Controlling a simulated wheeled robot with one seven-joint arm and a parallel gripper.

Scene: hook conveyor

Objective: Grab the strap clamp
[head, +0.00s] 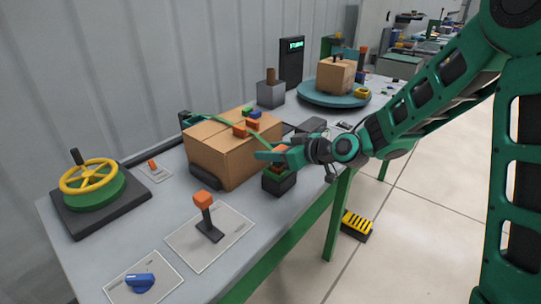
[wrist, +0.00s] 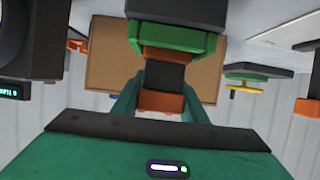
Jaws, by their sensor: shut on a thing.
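The strap clamp (head: 279,184) has a dark base, a green band and an orange-and-black upper part. It stands at the front right side of the near cardboard box (head: 218,160). A green strap (head: 230,126) runs over that box. My gripper (head: 270,155) is at the clamp's orange top and hides part of it. In the wrist view the clamp (wrist: 165,75) appears upside down, its orange end between the two green fingers (wrist: 158,106). My gripper is shut on it. The box (wrist: 104,58) shows behind it.
Small coloured blocks (head: 250,119) lie on the box. A yellow handwheel (head: 88,176), an orange lever (head: 207,215) and a blue knob (head: 140,282) stand to the left. A round turntable (head: 333,99) with another box is at the back. A yellow pedal (head: 356,223) is on the floor.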

